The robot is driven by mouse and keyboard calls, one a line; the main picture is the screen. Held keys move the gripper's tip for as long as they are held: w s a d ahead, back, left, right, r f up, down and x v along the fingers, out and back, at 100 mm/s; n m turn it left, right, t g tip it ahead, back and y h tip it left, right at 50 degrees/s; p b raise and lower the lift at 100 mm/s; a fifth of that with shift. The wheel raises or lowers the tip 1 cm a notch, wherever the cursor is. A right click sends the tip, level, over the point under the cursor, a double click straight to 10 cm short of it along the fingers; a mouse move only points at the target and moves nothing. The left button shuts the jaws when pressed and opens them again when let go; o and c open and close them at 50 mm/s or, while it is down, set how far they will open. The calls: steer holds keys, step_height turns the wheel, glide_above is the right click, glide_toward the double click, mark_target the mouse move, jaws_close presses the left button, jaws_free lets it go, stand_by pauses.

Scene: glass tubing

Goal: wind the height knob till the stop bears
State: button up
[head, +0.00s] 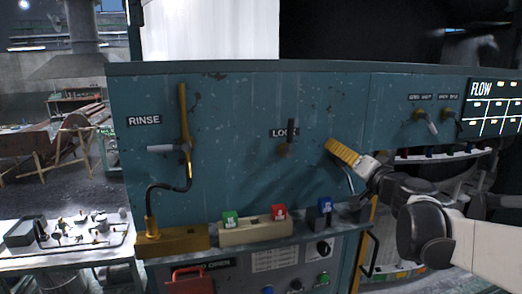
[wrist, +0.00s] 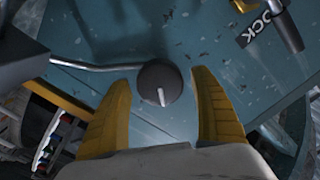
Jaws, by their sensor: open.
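A dark round knob (wrist: 158,80) with a pale line on its face shows in the wrist view, seen between my fingertips. No label on it is readable, so I cannot confirm that it is the height knob. A thin grey bent rod (wrist: 95,66) runs up to it from the left. My gripper (wrist: 161,84) is open, one yellow finger on each side of the knob, with visible gaps. I cannot tell how far the knob lies beyond the tips. In the head view my gripper (head: 343,152) is in front of the teal panel, right of the LOCK lever. No stop is identifiable.
The LOCK lever (head: 291,136) is close left of my gripper. A RINSE lever (head: 184,120) with a black hose is farther left. Two small levers (head: 427,119) are at the right.

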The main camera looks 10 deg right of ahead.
steer(key=shift+c, duration=0.2)
steer(key=c, duration=1.1)
steer(key=shift+m, duration=0.3)
steer(key=m+b, duration=0.1)
steer(key=m, duration=0.2)
steer(key=shift+m, duration=0.3)
steer(key=shift+m+b, duration=0.65)
steer(key=shift+m, duration=1.15)
steer(key=o, duration=1.1)
steer(key=shift+f, duration=0.1)
steer(key=shift+o, duration=0.2)
